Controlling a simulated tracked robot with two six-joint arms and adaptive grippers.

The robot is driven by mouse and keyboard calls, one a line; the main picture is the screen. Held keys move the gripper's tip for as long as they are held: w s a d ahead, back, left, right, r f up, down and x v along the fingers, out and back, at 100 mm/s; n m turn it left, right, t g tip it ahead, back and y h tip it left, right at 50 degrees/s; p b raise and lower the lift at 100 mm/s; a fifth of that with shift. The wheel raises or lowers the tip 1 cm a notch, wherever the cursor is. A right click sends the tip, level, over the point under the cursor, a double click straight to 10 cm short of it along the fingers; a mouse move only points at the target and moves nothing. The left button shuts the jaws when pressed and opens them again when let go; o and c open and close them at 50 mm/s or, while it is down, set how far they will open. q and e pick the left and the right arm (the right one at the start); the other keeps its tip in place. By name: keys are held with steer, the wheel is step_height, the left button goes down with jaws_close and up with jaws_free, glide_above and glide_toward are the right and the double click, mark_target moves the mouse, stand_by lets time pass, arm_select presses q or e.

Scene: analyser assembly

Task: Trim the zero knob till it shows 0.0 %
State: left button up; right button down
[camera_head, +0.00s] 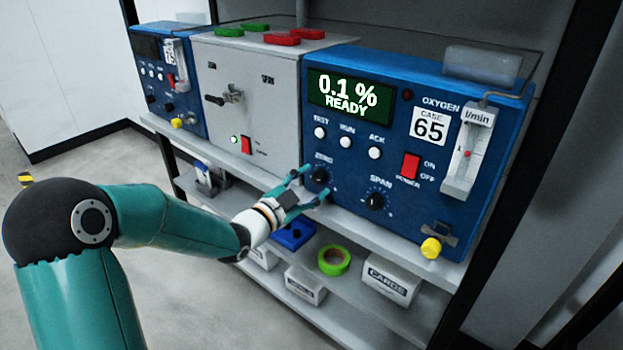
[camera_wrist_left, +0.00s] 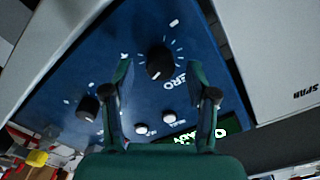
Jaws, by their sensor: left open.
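The blue oxygen analyser (camera_head: 420,190) stands on the shelf, and its green display (camera_head: 348,93) reads 0.1 % and READY. The black zero knob (camera_head: 320,175) is on its front at the lower left, with the span knob (camera_head: 375,201) to its right. My left gripper (camera_head: 316,184) is open at the zero knob, its fingers on either side in the head view. In the left wrist view, the zero knob (camera_wrist_left: 159,61) lies ahead, between and beyond the spread fingertips. I cannot tell whether they touch it. My right gripper is not in view.
A red power switch (camera_head: 410,166), a flowmeter (camera_head: 468,150) and a yellow knob (camera_head: 431,248) are on the same panel. A grey unit (camera_head: 250,100) stands to the left. The lower shelf holds green tape (camera_head: 334,259) and a cards box (camera_head: 391,281).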

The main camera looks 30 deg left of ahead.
arm_select(q)
steer(key=shift+w, duration=0.7)
jaws_close()
steer(key=shift+f+n+b, duration=0.1)
steer(key=shift+n+b, duration=0.4)
steer(key=shift+b, duration=0.15)
steer(key=shift+d, duration=0.1)
jaws_free()
